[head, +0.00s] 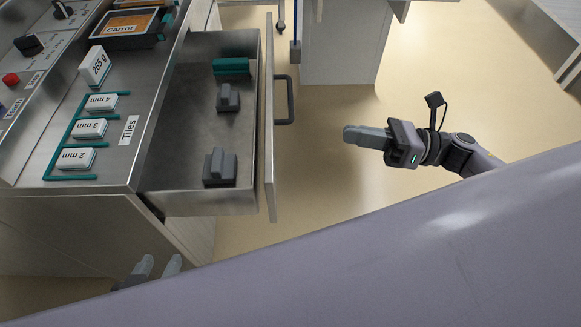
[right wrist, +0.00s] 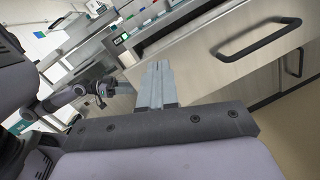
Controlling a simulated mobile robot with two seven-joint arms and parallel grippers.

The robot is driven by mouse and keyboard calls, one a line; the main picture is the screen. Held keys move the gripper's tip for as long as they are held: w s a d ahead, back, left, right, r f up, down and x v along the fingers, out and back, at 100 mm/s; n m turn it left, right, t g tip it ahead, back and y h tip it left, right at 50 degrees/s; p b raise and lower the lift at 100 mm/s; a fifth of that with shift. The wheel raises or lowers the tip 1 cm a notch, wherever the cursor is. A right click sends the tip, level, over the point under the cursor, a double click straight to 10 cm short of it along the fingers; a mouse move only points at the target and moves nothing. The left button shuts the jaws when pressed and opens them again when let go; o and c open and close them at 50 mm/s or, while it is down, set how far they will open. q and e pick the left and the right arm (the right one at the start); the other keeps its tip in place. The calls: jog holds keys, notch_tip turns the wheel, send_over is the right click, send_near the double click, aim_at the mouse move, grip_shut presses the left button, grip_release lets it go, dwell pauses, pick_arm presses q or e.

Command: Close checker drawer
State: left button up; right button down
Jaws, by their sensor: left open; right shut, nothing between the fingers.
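The checker drawer (head: 190,130) is pulled out from the steel counter in the head view. Its front panel (head: 268,135) carries a dark bar handle (head: 284,100). Inside lie two dark grey blocks and a teal piece. In the right wrist view the drawer front (right wrist: 205,55) and its handle (right wrist: 258,40) show beyond the fingers. My right gripper (head: 348,134) is shut and empty, to the right of the handle and apart from it; its fingers also show in the right wrist view (right wrist: 158,72). My left gripper (head: 160,265) is open, low at the left below the drawer, partly hidden by my own body.
On the counter are tiles marked 2 mm (head: 75,159), 3 mm (head: 89,128) and 4 mm (head: 100,102), a 265 g block (head: 95,67) and a Carrot tray (head: 125,28). A pale cabinet (head: 345,45) stands at the back. The floor around my right gripper is clear.

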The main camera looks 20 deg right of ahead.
pick_arm(q)
jog(key=shift+d+f+b, duration=0.1)
jog(key=shift+f+b, duration=0.45)
jog(key=shift+f, duration=0.4)
pick_arm(e)
jog(key=w+a+f+n+g, duration=0.2)
jog(key=a+n, duration=0.3)
jog(key=a, duration=0.7)
jog(key=shift+w+n+g, duration=0.3)
jog(key=shift+n+g, duration=0.1)
jog(key=shift+g, duration=0.3)
pick_arm(q)
jog(key=shift+f, duration=0.1)
pick_arm(e)
jog(key=shift+a, duration=0.15)
pick_arm(q)
jog(key=d+b, duration=0.1)
jog(key=r+b, duration=0.1)
jog(key=shift+w+d+m+t+h+b, duration=0.3)
jog(key=shift+w+d+h+b, duration=0.05)
jog(key=shift+w+h, duration=0.05)
pick_arm(e)
jog(key=x, duration=1.8)
jog(key=shift+a+r, duration=0.15)
jog(key=shift+a, duration=0.2)
pick_arm(q)
jog(key=shift+f, duration=0.1)
